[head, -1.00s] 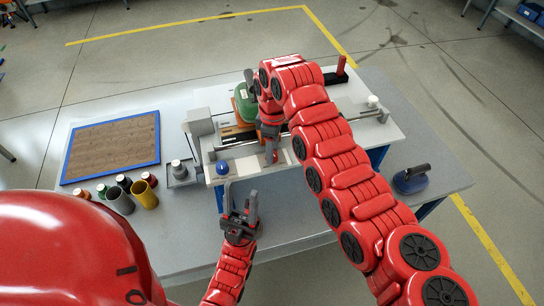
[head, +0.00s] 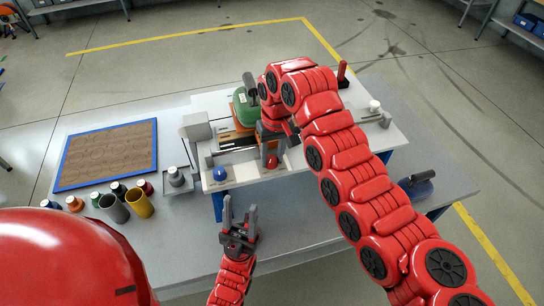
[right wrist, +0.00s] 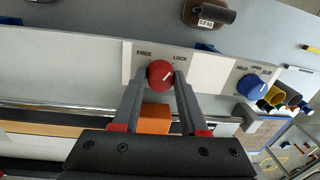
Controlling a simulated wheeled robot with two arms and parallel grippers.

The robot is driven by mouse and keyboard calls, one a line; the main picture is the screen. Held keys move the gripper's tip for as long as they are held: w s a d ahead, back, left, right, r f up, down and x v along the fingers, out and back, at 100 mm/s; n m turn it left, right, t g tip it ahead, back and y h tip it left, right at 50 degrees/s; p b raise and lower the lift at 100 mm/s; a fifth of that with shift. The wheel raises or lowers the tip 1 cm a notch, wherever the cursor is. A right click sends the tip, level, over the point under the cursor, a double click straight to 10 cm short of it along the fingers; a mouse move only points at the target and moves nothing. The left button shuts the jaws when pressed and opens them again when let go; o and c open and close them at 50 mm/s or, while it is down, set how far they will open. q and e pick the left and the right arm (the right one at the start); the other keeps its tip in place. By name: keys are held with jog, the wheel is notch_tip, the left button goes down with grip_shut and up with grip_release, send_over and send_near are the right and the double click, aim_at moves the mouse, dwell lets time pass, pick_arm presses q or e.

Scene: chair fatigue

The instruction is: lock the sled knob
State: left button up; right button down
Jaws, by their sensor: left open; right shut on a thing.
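The red sled knob (right wrist: 159,74) sits on a white strip between the printed words FREE and LOCK in the right wrist view. Its pale mark points up and right, toward the LOCK side. My right gripper (right wrist: 155,80) is shut on the knob, one finger on each side. In the head view, the right gripper (head: 271,155) reaches down to the front edge of the white bench plate, and the knob (head: 272,161) shows between its fingers. My left gripper (head: 240,212) is open and empty, in front of the plate and apart from it.
A blue knob (right wrist: 252,86) marked HOLD and OPEN is on the same strip. A green weight (head: 243,108) is on the sled behind my right gripper. Several cups (head: 140,203) and a blue-framed board (head: 108,153) are at left. A dark-handled block (head: 416,184) is at right.

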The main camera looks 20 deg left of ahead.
jog(key=shift+m, duration=1.5)
jog(key=shift+c, duration=2.2)
grip_release()
jog(key=shift+r, duration=0.1)
jog(key=r, duration=0.2)
jog(key=r+b, duration=0.1)
jog(key=r, duration=0.2)
jog(key=r+b, duration=0.1)
jog(key=r, duration=0.2)
jog(key=shift+w+d+r, duration=0.1)
jog(key=shift+w+d, duration=0.05)
jog(key=shift+d, duration=0.15)
notch_tip(320, 180, up, 8)
jog(key=p, duration=0.5)
send_over(275, 158)
jog(key=shift+w+d+r+p, duration=0.1)
jog(key=shift+d+r+p, duration=0.15)
jog(key=shift+r+p, duration=0.35)
